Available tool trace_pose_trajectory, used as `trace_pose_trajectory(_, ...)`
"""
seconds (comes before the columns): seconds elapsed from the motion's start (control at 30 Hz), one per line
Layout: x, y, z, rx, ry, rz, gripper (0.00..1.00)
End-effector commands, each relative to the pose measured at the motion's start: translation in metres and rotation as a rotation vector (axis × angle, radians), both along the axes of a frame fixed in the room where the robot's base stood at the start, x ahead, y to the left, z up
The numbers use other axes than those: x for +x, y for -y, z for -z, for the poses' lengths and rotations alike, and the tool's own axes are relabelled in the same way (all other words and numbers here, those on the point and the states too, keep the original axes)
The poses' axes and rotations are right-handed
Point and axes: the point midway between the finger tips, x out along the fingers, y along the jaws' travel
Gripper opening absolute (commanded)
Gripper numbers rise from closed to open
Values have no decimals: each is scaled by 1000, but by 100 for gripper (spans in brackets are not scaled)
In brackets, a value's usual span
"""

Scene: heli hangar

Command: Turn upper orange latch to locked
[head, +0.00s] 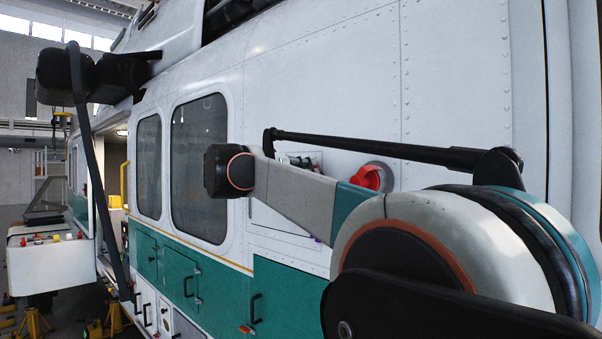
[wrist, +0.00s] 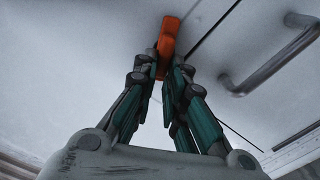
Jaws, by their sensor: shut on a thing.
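In the wrist view, the orange latch (wrist: 168,36) is a short, narrow bar on a pale panel, at the top middle. It lies slightly tilted in the picture. My gripper (wrist: 162,72) has its two fingers on either side of the latch's lower end and is shut on it. The fingertips hide that end of the latch. I cannot tell from this view whether its position counts as locked. In the head view my arm crosses in front of the white helicopter side, and I cannot make out the held latch there.
A metal bar handle (wrist: 275,60) stands out from the panel right of the latch, near a dark seam. In the head view, a red knob (head: 367,178) sits in a round recess behind my arm. Windows (head: 199,166) and green lower panels (head: 222,287) lie to the left.

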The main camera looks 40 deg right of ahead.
Motion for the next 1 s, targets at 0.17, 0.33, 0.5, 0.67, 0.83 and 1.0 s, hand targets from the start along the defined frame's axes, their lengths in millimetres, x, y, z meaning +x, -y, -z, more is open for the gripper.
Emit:
trace_pose_trajectory(0.17, 6, -3, 1, -16, -167, -9, 0)
trace_pose_trajectory(0.33, 9, -3, 3, -29, -329, -10, 0)
trace_pose_trajectory(0.5, 11, -3, 5, -42, -489, -11, 0)
trace_pose_trajectory(0.67, 13, -4, 7, -54, -641, -11, 0)
trace_pose_trajectory(0.83, 14, -4, 10, -66, -794, -11, 0)
trace_pose_trajectory(1.0, 15, -4, 12, -77, -927, -12, 0)
